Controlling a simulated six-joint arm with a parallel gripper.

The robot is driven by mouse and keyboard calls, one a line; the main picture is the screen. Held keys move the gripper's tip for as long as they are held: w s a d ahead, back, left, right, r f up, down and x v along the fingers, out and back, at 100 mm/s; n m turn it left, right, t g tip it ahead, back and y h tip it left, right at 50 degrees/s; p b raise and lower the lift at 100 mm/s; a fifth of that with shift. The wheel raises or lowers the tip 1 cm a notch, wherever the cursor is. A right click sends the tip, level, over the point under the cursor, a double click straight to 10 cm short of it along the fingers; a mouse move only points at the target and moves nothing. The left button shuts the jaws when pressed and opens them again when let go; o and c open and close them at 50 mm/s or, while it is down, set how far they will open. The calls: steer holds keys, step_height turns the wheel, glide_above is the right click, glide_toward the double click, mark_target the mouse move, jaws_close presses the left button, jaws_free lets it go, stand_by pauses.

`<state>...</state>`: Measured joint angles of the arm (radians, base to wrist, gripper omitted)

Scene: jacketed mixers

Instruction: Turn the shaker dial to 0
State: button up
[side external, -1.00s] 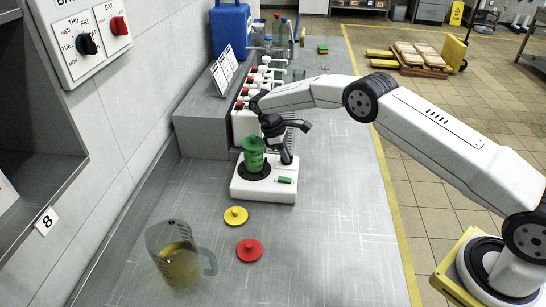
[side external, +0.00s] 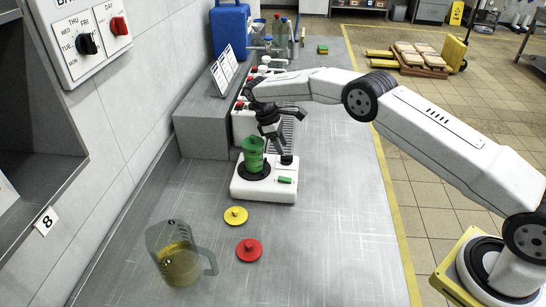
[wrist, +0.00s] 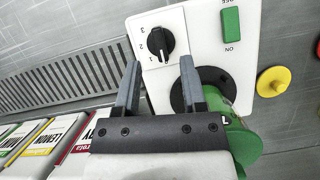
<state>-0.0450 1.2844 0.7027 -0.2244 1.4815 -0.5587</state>
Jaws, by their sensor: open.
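The shaker (side external: 264,191) is a white box on the grey bench, with a green lidded vessel (side external: 253,155) on its black round platform. In the wrist view, the black shaker dial (wrist: 154,42) sits on a white panel marked 3, 2 and 1. Its white pointer mark seems to aim toward the bottom of the picture, just past the 1; a 0 is not readable. My gripper (wrist: 160,64) is open and empty, its two grey fingers apart just short of the dial. In the side view, my gripper (side external: 277,143) is above the shaker's far side, close beside the vessel.
A green ON switch (wrist: 231,24) is on the shaker. A yellow disc (side external: 236,215), a red disc (side external: 249,249) and a jug of yellowish liquid (side external: 176,258) stand nearer the camera. Several bottles and valves line the back. The bench right of the shaker is clear.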

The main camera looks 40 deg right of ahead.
mark_target(277, 162)
steer(key=shift+v, duration=1.95)
steer(key=shift+r, duration=0.1)
steer(key=s+r+m+t+y, duration=0.1)
steer(key=s+m+t, duration=0.1)
steer(key=s, duration=0.8)
steer(key=s+r+m+t+y, duration=0.1)
steer(key=s+r+m+t, duration=0.1)
steer(key=s, duration=0.9)
steer(key=s+r+m+t, duration=0.2)
steer(key=s+m, duration=0.1)
steer(key=s, duration=0.7)
steer(key=shift+s+a+m+y, duration=0.2)
steer(key=shift+m+y, duration=0.1)
steer(key=shift+y, duration=0.1)
